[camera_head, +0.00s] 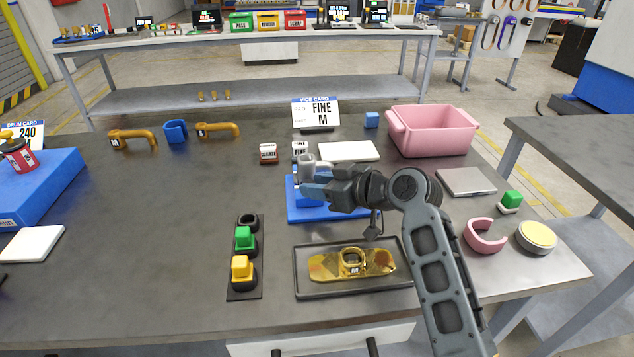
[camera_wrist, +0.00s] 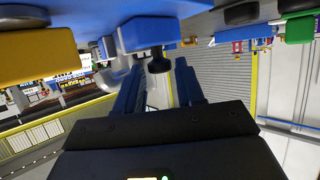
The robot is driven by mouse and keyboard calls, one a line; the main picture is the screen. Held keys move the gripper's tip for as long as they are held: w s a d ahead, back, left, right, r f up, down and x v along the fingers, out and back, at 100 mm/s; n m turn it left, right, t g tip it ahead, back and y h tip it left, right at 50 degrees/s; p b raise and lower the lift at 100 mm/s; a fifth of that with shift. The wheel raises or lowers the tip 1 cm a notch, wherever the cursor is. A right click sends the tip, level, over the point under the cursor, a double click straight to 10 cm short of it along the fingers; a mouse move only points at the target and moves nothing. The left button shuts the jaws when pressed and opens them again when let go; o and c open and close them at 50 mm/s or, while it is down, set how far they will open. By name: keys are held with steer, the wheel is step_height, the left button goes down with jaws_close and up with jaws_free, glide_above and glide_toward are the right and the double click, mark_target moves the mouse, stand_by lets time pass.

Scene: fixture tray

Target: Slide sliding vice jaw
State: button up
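The vice, with a blue base (camera_head: 330,212), stands mid-table, with grey metal parts (camera_head: 312,168) on top. My gripper (camera_head: 314,188) reaches in from the right, level with the vice's upper part, and covers much of it. In the wrist view its two blue fingers (camera_wrist: 158,85) stand apart. A blue block (camera_wrist: 150,33) with a black knob (camera_wrist: 159,63) shows just beyond them, with the knob lined up with the gap. It looks like the sliding jaw and its handle. I cannot tell whether the fingers touch the knob.
A dark tray (camera_head: 300,283) with a gold M-marked part (camera_head: 335,264) lies in front of the vice. A strip with green and yellow blocks (camera_head: 243,268) is at left. A pink bin (camera_head: 433,128) and a vice card (camera_head: 316,113) stand behind. The table's left middle is clear.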

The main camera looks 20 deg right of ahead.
steer(key=shift+w+a+f, duration=0.1)
steer(key=shift+w, duration=0.05)
jaws_close()
stand_by(0.4)
